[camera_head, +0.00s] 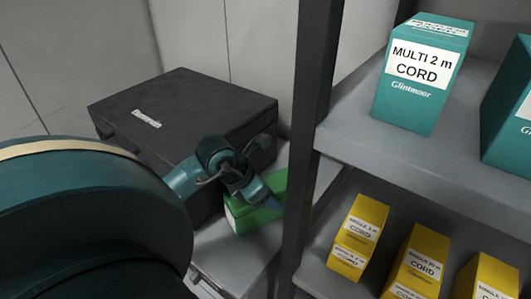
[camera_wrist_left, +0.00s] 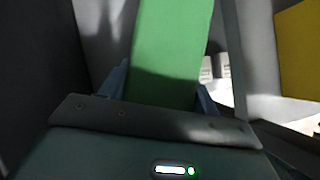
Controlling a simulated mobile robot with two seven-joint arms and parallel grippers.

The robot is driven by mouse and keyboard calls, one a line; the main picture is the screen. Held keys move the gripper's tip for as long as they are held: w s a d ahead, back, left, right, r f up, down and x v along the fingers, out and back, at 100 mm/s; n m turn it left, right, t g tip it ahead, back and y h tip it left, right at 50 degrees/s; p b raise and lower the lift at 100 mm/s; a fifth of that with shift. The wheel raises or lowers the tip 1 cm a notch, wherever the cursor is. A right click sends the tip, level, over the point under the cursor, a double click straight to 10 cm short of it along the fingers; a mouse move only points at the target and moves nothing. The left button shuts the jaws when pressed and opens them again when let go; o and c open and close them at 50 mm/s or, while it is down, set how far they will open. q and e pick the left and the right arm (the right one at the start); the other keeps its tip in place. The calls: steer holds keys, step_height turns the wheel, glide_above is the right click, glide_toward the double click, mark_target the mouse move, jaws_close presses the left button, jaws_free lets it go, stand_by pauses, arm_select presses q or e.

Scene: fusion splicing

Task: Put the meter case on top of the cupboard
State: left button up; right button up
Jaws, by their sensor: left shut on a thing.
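The green meter case (camera_head: 245,218) is at the cupboard top, in front of the large dark case and left of the shelf post. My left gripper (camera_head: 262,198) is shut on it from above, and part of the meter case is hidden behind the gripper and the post. In the left wrist view the green case (camera_wrist_left: 170,50) fills the space between the blue fingers (camera_wrist_left: 163,95). The cupboard (camera_head: 238,256) has a light grey top. I cannot tell whether the case touches that top. My right gripper is not in view.
A large dark case (camera_head: 185,105) stands close behind the meter case. A dark shelf post (camera_head: 307,110) is close on the right. The shelf unit holds teal boxes (camera_head: 420,75) above and yellow cord boxes (camera_head: 358,237) below. My arm covers the lower left.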

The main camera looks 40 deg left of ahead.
arm_select(q)
steer(key=shift+f, duration=0.55)
steer(key=o, duration=1.4)
steer(key=shift+c, duration=0.2)
steer(key=v, duration=1.1)
steer(key=shift+s+a+r, duration=0.1)
steer(key=shift+s+r, duration=0.05)
steer(key=shift+r, duration=0.2)
steer(key=shift+s+r, duration=0.1)
